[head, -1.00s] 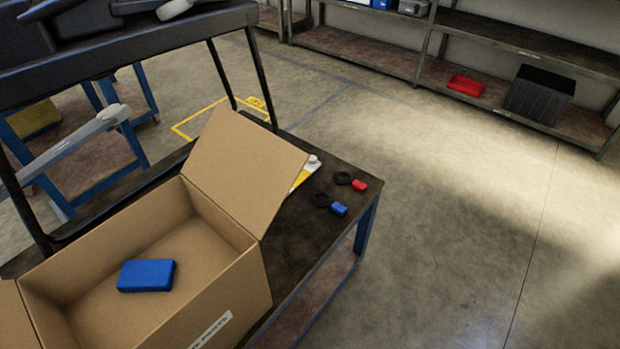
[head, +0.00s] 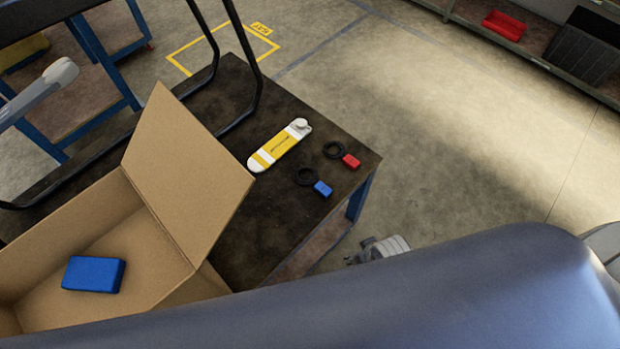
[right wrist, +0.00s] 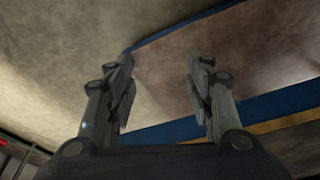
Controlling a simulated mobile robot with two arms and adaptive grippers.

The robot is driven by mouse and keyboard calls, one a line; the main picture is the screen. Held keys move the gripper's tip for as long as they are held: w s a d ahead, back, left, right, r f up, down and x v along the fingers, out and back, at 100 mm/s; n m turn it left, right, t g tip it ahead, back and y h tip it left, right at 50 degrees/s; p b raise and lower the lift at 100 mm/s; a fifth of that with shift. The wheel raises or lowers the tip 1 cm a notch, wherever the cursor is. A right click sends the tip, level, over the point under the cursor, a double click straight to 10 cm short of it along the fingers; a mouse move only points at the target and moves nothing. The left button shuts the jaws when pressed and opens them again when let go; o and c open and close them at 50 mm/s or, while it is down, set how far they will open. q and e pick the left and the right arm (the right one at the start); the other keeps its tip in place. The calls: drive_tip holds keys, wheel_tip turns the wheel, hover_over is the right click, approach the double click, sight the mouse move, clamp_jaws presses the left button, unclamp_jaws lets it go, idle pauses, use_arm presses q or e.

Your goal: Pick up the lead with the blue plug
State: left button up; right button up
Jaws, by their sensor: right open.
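The lead with the blue plug (head: 322,188) lies on the dark table top in the head view, its black coil (head: 306,177) to the left of the plug. My right gripper (head: 357,256) is low and beyond the table's right edge, below and right of the lead, apart from it. My large arm link hides much of the area below. The right wrist view shows this gripper (right wrist: 160,65) with its two fingers spread and nothing between them. It faces the floor and the blue table frame, and no lead shows there. My left gripper is not in view.
A lead with a red plug (head: 351,161) lies just behind the blue one. A yellow and white tool (head: 279,146) lies to their left. An open cardboard box (head: 190,180) holding a blue block (head: 94,274) stands at left, near black frame legs (head: 242,50).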

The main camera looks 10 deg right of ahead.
drive_tip(key=w+a+r, duration=0.1)
drive_tip(key=w+r, duration=0.2)
drive_tip(key=r, duration=1.1)
drive_tip(key=n+g, duration=0.3)
drive_tip(key=n, duration=0.2)
hover_over(321, 186)
drive_tip(key=f, duration=0.5)
drive_tip(key=shift+s+a+f, duration=0.1)
drive_tip(key=shift+s+a, duration=0.15)
drive_tip(key=shift+a, duration=0.1)
drive_tip(key=shift+w+d+f, duration=0.1)
drive_tip(key=shift+d+f, duration=0.1)
drive_tip(key=shift+f, duration=1.15)
drive_tip(key=shift+w+d+f, duration=0.1)
drive_tip(key=shift+d+f, duration=0.05)
drive_tip(key=shift+f, duration=1.2)
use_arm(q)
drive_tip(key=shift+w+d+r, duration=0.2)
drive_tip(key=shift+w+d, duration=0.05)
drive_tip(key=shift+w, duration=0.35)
use_arm(e)
clamp_jaws()
